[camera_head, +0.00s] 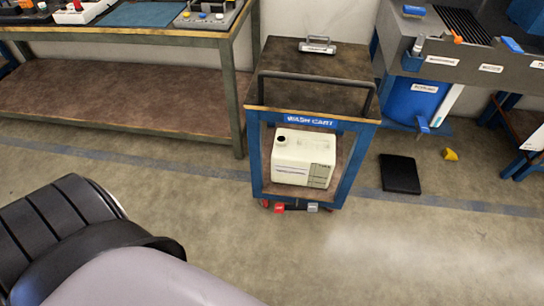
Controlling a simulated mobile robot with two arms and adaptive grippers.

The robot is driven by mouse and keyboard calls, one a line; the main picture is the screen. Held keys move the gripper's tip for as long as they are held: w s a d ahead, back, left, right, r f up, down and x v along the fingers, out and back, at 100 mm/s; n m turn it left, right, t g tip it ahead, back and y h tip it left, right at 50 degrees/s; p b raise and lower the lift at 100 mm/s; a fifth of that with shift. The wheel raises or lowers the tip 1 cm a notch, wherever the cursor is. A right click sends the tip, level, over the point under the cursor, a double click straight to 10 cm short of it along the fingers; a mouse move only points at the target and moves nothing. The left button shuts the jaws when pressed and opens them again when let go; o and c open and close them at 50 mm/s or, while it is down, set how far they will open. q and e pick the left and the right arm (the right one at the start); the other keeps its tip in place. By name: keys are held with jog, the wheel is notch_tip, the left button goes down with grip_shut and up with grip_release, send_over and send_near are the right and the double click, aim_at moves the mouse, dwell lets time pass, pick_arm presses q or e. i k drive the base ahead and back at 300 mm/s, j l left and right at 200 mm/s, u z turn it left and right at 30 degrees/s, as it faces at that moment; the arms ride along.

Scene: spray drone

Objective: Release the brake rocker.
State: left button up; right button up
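The wash cart (313,121) stands ahead of me, right of the picture's middle, with a blue frame and a dark handle bar. Low at its front is what looks like the brake rocker, a dark bar with a red end (279,208) on the left and a light grey end (312,207) on the right. It is too small to tell which way the rocker is tilted. Neither of my grippers is in view. Dark and grey parts, apparently my own body, fill the lower left.
A white jug (303,158) sits on the cart's lower shelf. A workbench (120,94) stands to the left and a grey wash station (468,62) to the right. A black pad (399,174) and a yellow piece (450,154) lie on the floor. The floor before the cart is clear.

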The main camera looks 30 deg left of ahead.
aim_at(296, 209)
jog(key=l+u, duration=0.5)
jog(key=u, duration=0.5)
